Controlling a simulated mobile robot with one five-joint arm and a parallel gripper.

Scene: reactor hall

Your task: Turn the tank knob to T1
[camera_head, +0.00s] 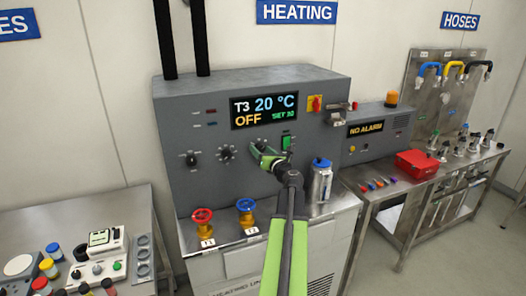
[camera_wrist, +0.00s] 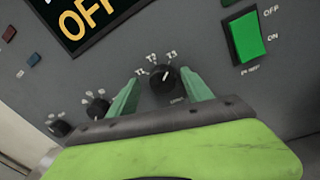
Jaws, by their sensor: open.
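The tank knob (camera_wrist: 164,80) is a black round dial on the grey heating unit (camera_head: 333,88), with labels T1, T2 and T3 around its top from left to right. Its white pointer mark leans up and to the right, toward T3. The display (camera_head: 264,109) reads T3, 20 °C, OFF. My gripper (camera_wrist: 163,86) is open, with one green finger on each side of the knob; I cannot tell whether either finger touches it. In the head view my gripper (camera_head: 264,157) is at the panel and largely hides this knob.
Two more black knobs (camera_head: 226,152) (camera_head: 191,158) sit left on the panel. A green switch (camera_wrist: 244,37) is to the right of the tank knob. A blue-capped bottle (camera_head: 321,182), a red valve (camera_head: 202,216) and a blue valve (camera_head: 246,206) stand on the ledge below.

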